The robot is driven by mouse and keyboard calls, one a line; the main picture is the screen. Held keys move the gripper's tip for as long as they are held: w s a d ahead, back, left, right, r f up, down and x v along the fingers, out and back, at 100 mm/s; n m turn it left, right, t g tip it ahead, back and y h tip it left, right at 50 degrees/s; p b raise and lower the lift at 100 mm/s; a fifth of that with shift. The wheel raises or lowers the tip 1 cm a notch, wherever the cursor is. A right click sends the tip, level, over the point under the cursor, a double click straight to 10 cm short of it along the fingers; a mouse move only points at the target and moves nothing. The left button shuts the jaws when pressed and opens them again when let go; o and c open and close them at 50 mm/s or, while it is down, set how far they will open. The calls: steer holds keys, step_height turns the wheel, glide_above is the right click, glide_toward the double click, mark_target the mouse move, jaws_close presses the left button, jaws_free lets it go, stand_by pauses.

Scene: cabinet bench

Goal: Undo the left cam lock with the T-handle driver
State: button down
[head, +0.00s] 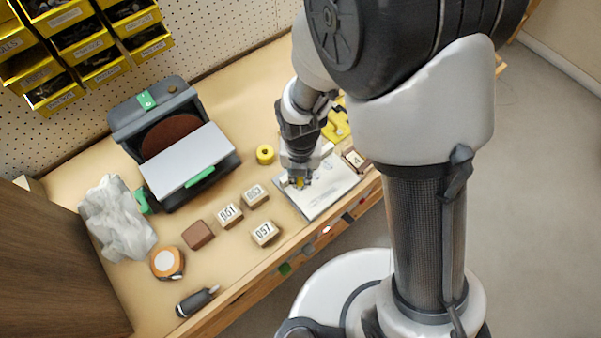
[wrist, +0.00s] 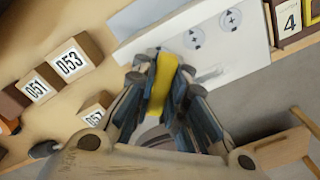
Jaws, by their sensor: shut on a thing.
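My gripper (head: 298,180) is shut on the yellow handle of the T-handle driver (wrist: 160,85). In the wrist view the yellow handle stands between the fingers. The driver's tip is hidden, so I cannot tell whether it touches anything. Two round grey marked discs, seemingly cam locks, show on the panel beyond the fingers: one nearer (wrist: 193,38) and one farther (wrist: 231,19). I cannot tell which is the left lock.
Numbered wooden blocks (head: 230,215) lie left of the panel, and a block marked 4 (head: 355,158) stands at its right. A yellow ring (head: 265,154) lies behind. A grey machine (head: 160,125), crumpled bag (head: 118,218) and tape measure (head: 166,263) are farther left. The bench's front edge is close.

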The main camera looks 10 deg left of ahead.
stand_by(0.4)
steer(key=n, duration=0.3)
steer(key=shift+n, duration=0.4)
steer(key=shift+r, duration=0.1)
stand_by(0.5)
steer(key=shift+r+p, duration=0.5)
steer(key=shift+r, duration=0.1)
steer(key=shift+r+p, duration=2.4)
steer(key=shift+r, duration=0.55)
steer(key=shift+w, duration=0.1)
